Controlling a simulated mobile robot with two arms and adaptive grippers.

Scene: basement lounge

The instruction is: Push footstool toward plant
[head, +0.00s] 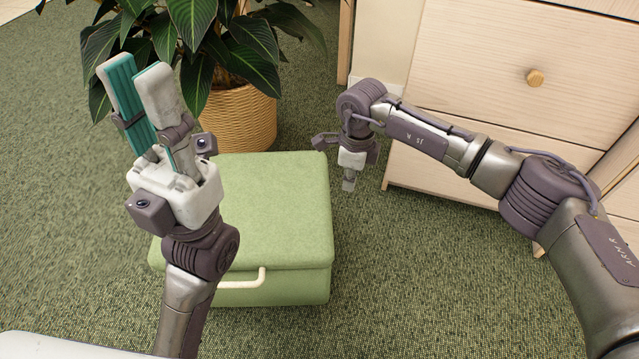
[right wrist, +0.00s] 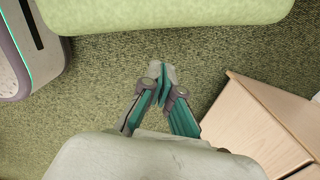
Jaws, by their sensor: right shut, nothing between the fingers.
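The footstool (head: 278,205) is a green padded box with a cream handle on its near side. It stands on the carpet in the middle of the head view, and its edge shows at the top of the right wrist view (right wrist: 170,14). The leafy plant (head: 240,50) in a woven basket pot (head: 240,118) stands just behind it. My left gripper (head: 132,72) is raised above the stool's left side, fingers apart and empty, hiding part of the stool. My right gripper (head: 349,184) points down beside the stool's right side, shut and empty; its closed fingertips show in the wrist view (right wrist: 160,72).
A pale wooden drawer cabinet (head: 470,60) with a round knob stands at the back right, close to my right arm; its corner also shows in the wrist view (right wrist: 262,125). Green carpet (head: 400,290) is clear to the right of the stool.

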